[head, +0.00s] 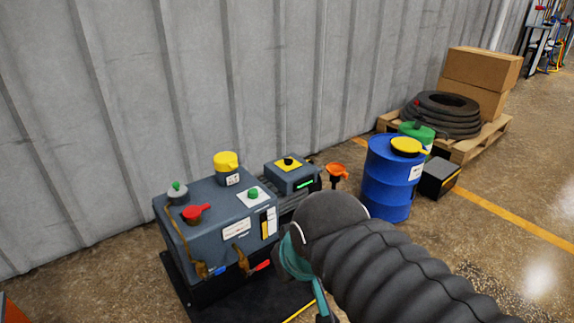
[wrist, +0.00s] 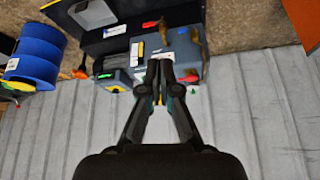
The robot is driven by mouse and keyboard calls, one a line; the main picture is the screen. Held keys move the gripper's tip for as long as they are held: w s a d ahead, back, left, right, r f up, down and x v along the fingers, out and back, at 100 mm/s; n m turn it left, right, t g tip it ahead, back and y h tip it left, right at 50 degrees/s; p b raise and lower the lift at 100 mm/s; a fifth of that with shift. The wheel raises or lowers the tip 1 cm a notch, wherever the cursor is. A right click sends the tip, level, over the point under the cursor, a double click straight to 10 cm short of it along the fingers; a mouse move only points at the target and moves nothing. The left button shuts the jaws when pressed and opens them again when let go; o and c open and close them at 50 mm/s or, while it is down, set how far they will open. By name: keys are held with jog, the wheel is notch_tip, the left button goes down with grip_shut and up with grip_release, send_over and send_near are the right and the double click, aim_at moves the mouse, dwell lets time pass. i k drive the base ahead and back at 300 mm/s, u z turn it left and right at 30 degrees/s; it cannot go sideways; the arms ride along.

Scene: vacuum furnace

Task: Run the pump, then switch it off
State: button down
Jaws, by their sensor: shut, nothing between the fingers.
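The pump (head: 214,226) is a dark blue-grey box on a black base by the wall. On top are a red lever (head: 197,211), a yellow cap (head: 226,163), a green knob on a white plate (head: 253,193) and a grey cap with a green knob (head: 178,192). Beside it, a switch box (head: 291,178) has a black knob on a yellow plate (head: 288,162) and a lit green strip (head: 305,184). My gripper (wrist: 159,66) is shut and empty, overlapping the pump in the wrist view. Its fingertips are not clear in the head view; contact cannot be told.
A green container (head: 418,130), a dark box (head: 437,178) and a pallet (head: 470,147) with hose and cartons lie beyond. The right floor is open.

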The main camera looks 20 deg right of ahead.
aim_at(288, 161)
jog(key=z, duration=0.5)
jog(key=k, duration=1.25)
jog(key=z, duration=1.15)
jog(key=i, duration=2.1)
jog(key=u, duration=1.25)
jog(key=i, duration=0.85)
jog(key=u, duration=0.85)
